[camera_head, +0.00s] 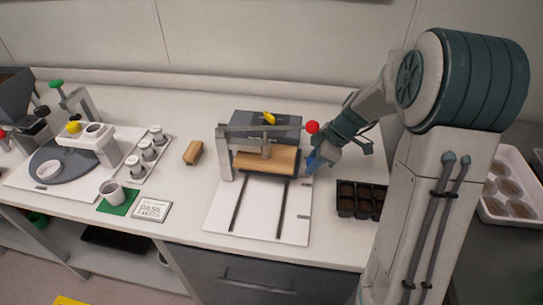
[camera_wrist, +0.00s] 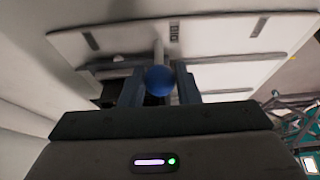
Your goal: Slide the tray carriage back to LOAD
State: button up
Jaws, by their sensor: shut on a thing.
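The tray carriage (camera_head: 267,175) sits under the press frame (camera_head: 224,160), toward the back of its white base plate (camera_head: 262,225), with a brown slab (camera_head: 265,160) on it. Two dark rails run forward from it on the plate. My gripper (camera_head: 313,160) is at the right side of the carriage. In the wrist view, my gripper (camera_wrist: 158,88) is shut on a blue ball knob (camera_wrist: 159,80) on a pale stem. In the head view the knob (camera_head: 311,159) is partly hidden by the fingers. A red knob (camera_head: 312,127) stands just above my gripper.
A black cell tray (camera_head: 360,198) lies right of the plate, near my arm. A wooden block (camera_head: 193,152), a label card (camera_head: 152,210) and a cup on a green mat (camera_head: 118,202) stand to the left. The front of the plate is clear.

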jog(key=shift+s+a+b, duration=0.35)
jog(key=shift+s+b, duration=0.45)
jog(key=shift+s, duration=0.95)
jog(key=shift+s+a+b, duration=0.35)
jog(key=shift+s+b, duration=0.5)
jog(key=shift+s, duration=0.9)
jog(key=shift+s+a+b, duration=0.35)
jog(key=shift+s+b, duration=0.45)
jog(key=shift+s, duration=0.95)
jog(key=shift+s+a+b, duration=0.25)
jog(key=shift+s+b, duration=0.05)
jog(key=shift+s, duration=1.05)
jog(key=shift+s+a+b, duration=0.3)
jog(key=shift+s+b, duration=0.05)
jog(key=shift+s, duration=1)
jog(key=shift+s+a+b, duration=0.25)
jog(key=shift+s+b, duration=0.05)
jog(key=shift+s, duration=1.05)
jog(key=o, duration=0.7)
jog(key=shift+w, duration=0.1)
jog(key=shift+r, duration=0.15)
notch_tip(320, 180, up, 8)
jog(key=p, duration=0.5)
